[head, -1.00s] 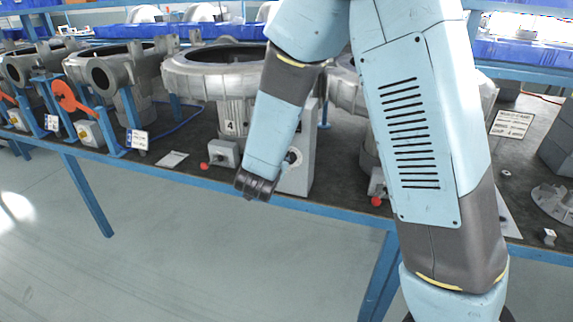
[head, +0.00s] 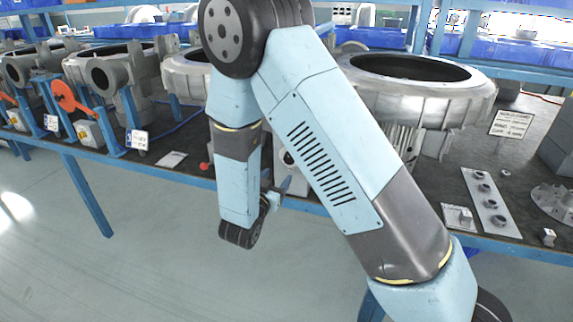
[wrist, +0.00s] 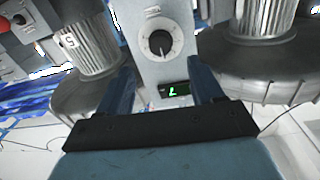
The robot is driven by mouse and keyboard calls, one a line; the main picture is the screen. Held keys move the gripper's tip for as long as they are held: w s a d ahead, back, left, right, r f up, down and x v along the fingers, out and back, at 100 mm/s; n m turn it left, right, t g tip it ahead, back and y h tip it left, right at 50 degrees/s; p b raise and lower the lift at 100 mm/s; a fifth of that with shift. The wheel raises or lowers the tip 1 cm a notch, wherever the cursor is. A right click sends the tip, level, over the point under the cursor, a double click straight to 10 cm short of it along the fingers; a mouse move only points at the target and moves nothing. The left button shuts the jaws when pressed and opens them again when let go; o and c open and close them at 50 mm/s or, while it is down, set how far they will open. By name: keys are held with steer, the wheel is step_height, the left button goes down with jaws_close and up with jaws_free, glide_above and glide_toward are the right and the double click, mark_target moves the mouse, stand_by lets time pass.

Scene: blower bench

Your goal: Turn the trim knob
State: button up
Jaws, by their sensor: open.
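The trim knob (wrist: 160,43) is a dark round knob with a pale pointer on a white dial. It sits on the face of a grey box (wrist: 151,14) in the wrist view, above a small display (wrist: 175,89) with a green lit figure. My gripper (wrist: 162,68) is open and empty, its two blue fingers at either side of the lower part of the box face. The knob lies beyond the fingertips, in line with the gap, and seems apart from them. In the head view my arm hides most of the box, and my gripper (head: 280,188) shows only in part.
Finned motor housings flank the box in the wrist view, one (wrist: 262,15) on the right and one (wrist: 85,45) on the left. In the head view, a large ring-shaped casing (head: 440,105) stands on the bench, with a plate of round parts (head: 490,203) at right. The floor in front is clear.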

mark_target(289, 162)
steer(key=x, duration=0.9)
steer(key=shift+c, duration=0.3)
steer(key=c, duration=1)
steer(key=shift+d, duration=0.1)
steer(key=shift+n, duration=0.3)
steer(key=n, duration=0.3)
steer(key=shift+n, duration=0.3)
steer(key=shift+f+n, duration=0.1)
steer(key=shift+n, duration=1.7)
